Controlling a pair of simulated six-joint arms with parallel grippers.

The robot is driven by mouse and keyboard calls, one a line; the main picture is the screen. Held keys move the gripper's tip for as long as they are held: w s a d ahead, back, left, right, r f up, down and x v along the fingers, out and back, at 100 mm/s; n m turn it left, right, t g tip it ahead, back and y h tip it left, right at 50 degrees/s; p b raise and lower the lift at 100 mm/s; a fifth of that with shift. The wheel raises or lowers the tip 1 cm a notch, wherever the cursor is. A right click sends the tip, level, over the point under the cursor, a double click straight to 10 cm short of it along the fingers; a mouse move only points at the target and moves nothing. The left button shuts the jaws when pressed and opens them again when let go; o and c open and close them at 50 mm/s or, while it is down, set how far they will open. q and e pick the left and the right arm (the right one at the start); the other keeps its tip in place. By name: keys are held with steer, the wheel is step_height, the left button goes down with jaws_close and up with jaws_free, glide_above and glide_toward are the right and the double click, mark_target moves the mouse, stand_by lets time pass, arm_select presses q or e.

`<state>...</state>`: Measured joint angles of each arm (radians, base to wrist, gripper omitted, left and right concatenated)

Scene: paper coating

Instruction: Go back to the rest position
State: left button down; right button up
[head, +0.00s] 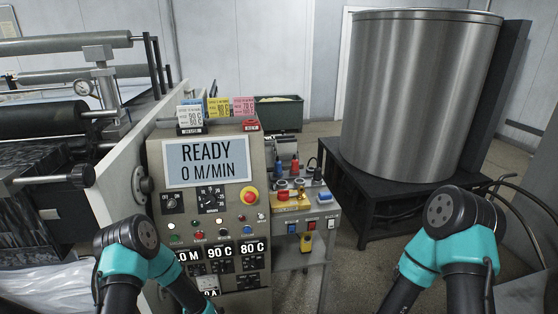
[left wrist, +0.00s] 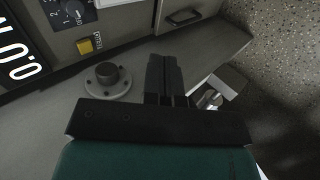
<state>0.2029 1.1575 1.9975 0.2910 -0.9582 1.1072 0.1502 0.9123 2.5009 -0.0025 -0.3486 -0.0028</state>
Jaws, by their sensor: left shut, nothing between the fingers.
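My left gripper (left wrist: 165,75) shows in the left wrist view, its two dark fingers together with nothing between them. It hangs above a grey surface beside a round flanged fitting (left wrist: 107,78), apart from it as far as I can tell. In the head view, my left arm (head: 135,250) and my right arm (head: 450,225) stand bent at the lower edge, teal and black. Neither gripper shows in the head view.
A control panel (head: 207,205) with a screen reading READY, 0 M/MIN stands ahead. A tool cart (head: 318,222) is right of it. A large metal drum (head: 415,95) sits on a dark stand at right. Rollers (head: 45,120) fill the left. Cables (head: 525,190) run at far right.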

arm_select(q)
steer(key=s+d+r+m+g+h, duration=0.2)
steer(key=s+d+m, duration=0.1)
steer(key=s+m, duration=0.3)
steer(key=s+d+r+m+g+h, duration=0.2)
steer(key=s+m, duration=0.4)
steer(key=s, duration=0.3)
steer(key=s+d+r+m+g+h, duration=0.2)
steer(key=s+d+m+g, duration=0.1)
steer(key=s+m, duration=0.3)
steer(key=shift+s+d+r+g, duration=0.4)
steer(key=shift+s+g, duration=0.3)
steer(key=shift+s, duration=0.3)
